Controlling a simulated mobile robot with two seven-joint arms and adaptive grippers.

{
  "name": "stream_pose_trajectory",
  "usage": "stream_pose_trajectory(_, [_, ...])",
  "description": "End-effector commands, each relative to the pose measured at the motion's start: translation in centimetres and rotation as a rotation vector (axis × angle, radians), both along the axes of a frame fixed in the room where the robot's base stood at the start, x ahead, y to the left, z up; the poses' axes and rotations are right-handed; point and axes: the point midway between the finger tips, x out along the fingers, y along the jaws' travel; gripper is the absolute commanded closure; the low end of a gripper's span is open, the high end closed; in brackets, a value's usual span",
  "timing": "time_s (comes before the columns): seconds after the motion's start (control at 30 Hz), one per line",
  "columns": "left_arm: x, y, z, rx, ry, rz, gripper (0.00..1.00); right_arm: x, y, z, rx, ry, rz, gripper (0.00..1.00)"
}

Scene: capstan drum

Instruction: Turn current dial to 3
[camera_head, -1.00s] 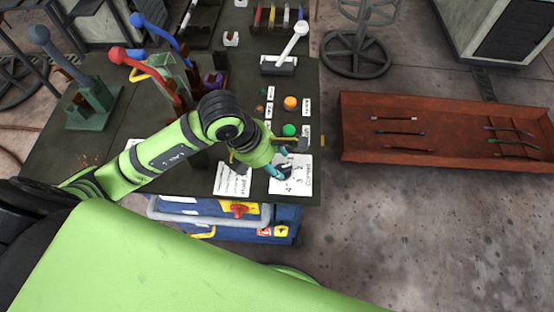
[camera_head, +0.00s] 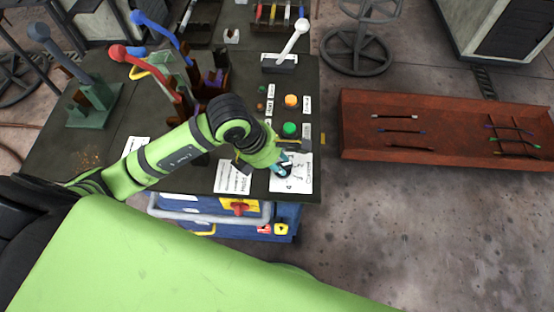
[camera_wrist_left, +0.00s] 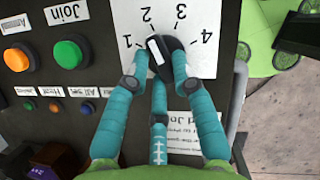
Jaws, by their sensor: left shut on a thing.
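The current dial is a black knob with a white mark (camera_wrist_left: 168,54) on a white card (camera_wrist_left: 200,68) printed 1, 2, 3 and 4 around it, seen in the left wrist view. Its white mark faces the upper left there, on the side of 1 and 2; the exact setting is hard to tell. My left gripper (camera_wrist_left: 162,70) has teal fingers shut on the knob, from both sides. In the head view the left gripper (camera_head: 284,166) is at the card (camera_head: 300,181) and covers most of the dial. My right gripper is not in view.
Green (camera_head: 289,130) and orange (camera_head: 291,101) buttons sit beyond the dial on the dark bench top (camera_head: 225,85). A white-handled lever (camera_head: 290,45) stands farther back. Red and blue levers rise at the left. A rusty tray (camera_head: 440,150) lies to the right.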

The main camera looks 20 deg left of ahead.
Motion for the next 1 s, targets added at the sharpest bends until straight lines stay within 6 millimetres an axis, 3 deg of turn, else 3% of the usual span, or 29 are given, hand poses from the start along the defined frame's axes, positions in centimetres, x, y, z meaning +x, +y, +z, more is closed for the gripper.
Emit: stream_pose_trajectory(1.0, [1.0, -0.1, -0.3, 0.0, -0.004, -0.687, 1.0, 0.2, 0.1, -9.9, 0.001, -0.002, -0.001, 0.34])
